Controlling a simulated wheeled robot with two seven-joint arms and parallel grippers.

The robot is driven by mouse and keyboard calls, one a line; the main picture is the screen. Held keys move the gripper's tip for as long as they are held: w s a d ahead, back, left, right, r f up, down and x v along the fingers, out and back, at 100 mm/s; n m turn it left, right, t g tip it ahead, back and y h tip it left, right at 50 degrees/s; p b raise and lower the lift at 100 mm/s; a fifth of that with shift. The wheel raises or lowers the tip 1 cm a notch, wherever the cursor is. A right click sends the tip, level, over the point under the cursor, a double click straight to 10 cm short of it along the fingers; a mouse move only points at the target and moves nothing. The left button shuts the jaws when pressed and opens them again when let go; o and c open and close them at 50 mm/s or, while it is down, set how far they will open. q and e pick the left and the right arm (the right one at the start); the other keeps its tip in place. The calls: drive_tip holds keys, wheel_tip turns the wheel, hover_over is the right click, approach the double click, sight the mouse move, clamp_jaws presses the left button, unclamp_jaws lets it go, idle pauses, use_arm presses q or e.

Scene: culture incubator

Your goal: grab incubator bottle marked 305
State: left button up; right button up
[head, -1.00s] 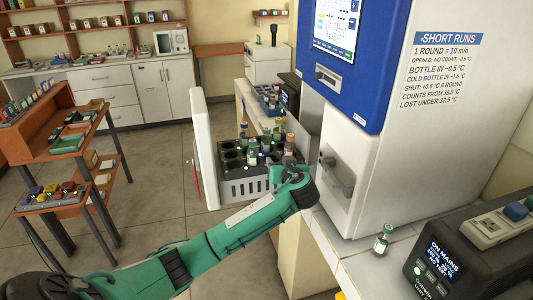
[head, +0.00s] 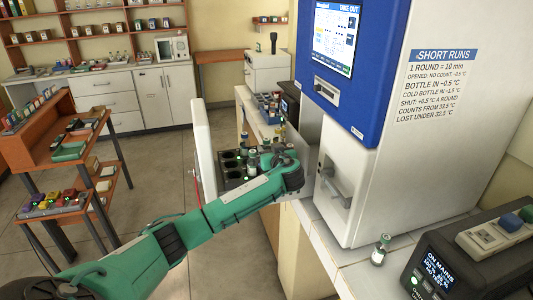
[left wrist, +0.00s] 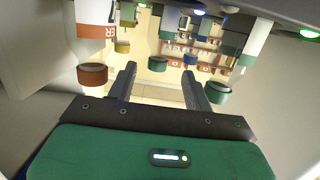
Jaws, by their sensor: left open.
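Several capped bottles (head: 252,162) stand in a black rack (head: 232,180) on the incubator's pulled-out drawer. My left gripper (left wrist: 160,84) is open, and nothing shows between its fingers. In the head view my own wrist hides its fingertips and part of the rack. The left wrist view appears upside down. There a large bottle with a white-and-red label and a brown cap (left wrist: 92,75) is to the left of the fingers. A green-capped bottle (left wrist: 244,62) is to the right, with yellow- and blue-capped ones beyond. I cannot read 305 on any label. My right gripper is out of view.
The incubator (head: 400,150) has a blue screen panel. The drawer's white front (head: 203,150) stands left of the rack. A lone bottle (head: 380,250) and a dark mains box (head: 455,260) are on the counter at right. More bottles (head: 268,105) stand behind the drawer.

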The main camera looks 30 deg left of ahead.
sight(268, 144)
use_arm(q)
drive_tip(key=shift+p+x, duration=0.6)
drive_tip(key=shift+x, duration=1.25)
drive_tip(key=shift+w+d, duration=0.1)
clamp_jaws()
